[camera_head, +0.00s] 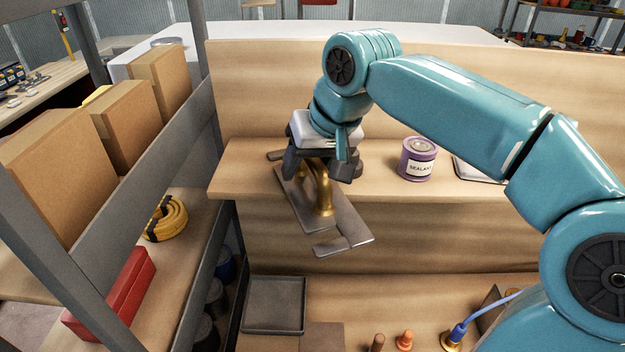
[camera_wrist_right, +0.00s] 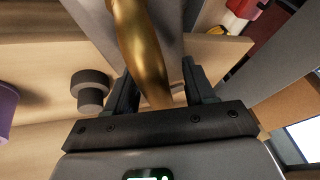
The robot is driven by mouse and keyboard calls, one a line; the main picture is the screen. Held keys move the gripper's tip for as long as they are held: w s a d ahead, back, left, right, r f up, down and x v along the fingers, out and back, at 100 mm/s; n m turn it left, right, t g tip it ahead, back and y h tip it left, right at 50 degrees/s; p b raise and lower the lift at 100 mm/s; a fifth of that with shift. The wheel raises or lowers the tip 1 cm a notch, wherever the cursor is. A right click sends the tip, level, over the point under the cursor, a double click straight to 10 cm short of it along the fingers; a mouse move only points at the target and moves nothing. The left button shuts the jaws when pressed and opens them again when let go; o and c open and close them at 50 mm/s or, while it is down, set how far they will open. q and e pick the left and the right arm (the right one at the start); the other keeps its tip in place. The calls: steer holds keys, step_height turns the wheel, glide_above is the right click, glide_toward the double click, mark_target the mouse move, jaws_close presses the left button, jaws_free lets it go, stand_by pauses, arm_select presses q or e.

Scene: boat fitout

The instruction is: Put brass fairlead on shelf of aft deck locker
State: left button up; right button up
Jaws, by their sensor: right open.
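The brass fairlead (camera_head: 324,192) is a curved, golden piece at a grey notched metal plate (camera_head: 345,222). The plate is at the wooden ledge and reaches out past its front edge. My right gripper (camera_head: 322,172) is over the back part of the plate, at the brass piece's upper end. In the right wrist view the brass (camera_wrist_right: 146,50) reaches down between the two open fingers (camera_wrist_right: 160,92). I cannot tell whether a finger touches it. My left gripper is not in view. I cannot tell which surface is the aft deck locker's shelf.
A purple sealant tin (camera_head: 417,160) stands on the ledge (camera_head: 385,183) to the right. At left, a grey rack (camera_head: 125,150) holds cardboard boxes (camera_head: 60,165), a yellow coil (camera_head: 166,220) and a red case (camera_head: 118,295). A dark tray (camera_head: 275,328) lies on the lower surface.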

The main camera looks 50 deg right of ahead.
steer(key=shift+s, duration=0.1)
jaws_close()
steer(key=shift+r, duration=0.15)
steer(key=shift+d+r, duration=0.1)
steer(key=shift+r, duration=0.2)
step_height(320, 180, up, 19)
steer(key=p, duration=0.6)
